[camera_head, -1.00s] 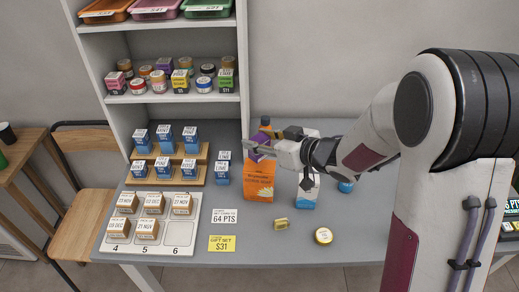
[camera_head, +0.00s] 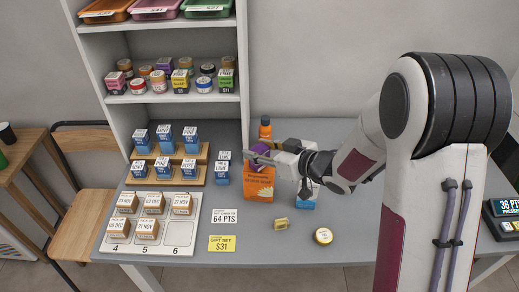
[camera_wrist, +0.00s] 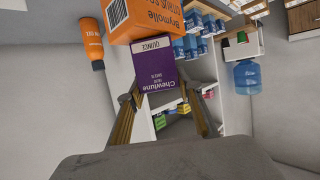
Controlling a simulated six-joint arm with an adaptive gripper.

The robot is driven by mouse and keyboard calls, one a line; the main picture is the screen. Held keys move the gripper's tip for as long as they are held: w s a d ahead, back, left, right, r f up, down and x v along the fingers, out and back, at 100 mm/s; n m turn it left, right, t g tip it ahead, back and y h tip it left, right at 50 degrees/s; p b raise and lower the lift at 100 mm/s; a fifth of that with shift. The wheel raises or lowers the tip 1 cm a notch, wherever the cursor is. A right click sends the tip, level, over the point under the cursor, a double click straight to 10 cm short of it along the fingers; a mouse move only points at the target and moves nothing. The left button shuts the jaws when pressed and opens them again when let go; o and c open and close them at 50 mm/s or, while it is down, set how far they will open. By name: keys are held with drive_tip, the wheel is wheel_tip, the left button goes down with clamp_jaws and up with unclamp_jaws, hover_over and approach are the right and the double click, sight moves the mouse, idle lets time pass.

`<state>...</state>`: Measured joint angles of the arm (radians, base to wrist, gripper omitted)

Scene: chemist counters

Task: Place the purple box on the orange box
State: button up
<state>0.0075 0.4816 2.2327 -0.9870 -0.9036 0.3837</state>
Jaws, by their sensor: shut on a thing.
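The purple box (camera_head: 261,149) is in my gripper (camera_head: 264,159), at the top end of the orange box (camera_head: 258,186) in the head view. The orange box stands upright on the grey counter. In the wrist view, the fingers of my gripper (camera_wrist: 162,98) are on either side of the purple box (camera_wrist: 152,65), and the orange box (camera_wrist: 142,20) shows right beyond it. My gripper covers part of the orange box's top, so I cannot tell whether the two boxes touch.
An orange bottle (camera_head: 265,127) stands behind. A small yellow box (camera_head: 281,224) and a round jar (camera_head: 323,236) lie in front. Blue boxes (camera_head: 221,173) stand close on the left.

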drive_tip(key=shift+f, duration=0.1)
drive_tip(key=o, duration=1)
drive_tip(key=shift+v, duration=6.05)
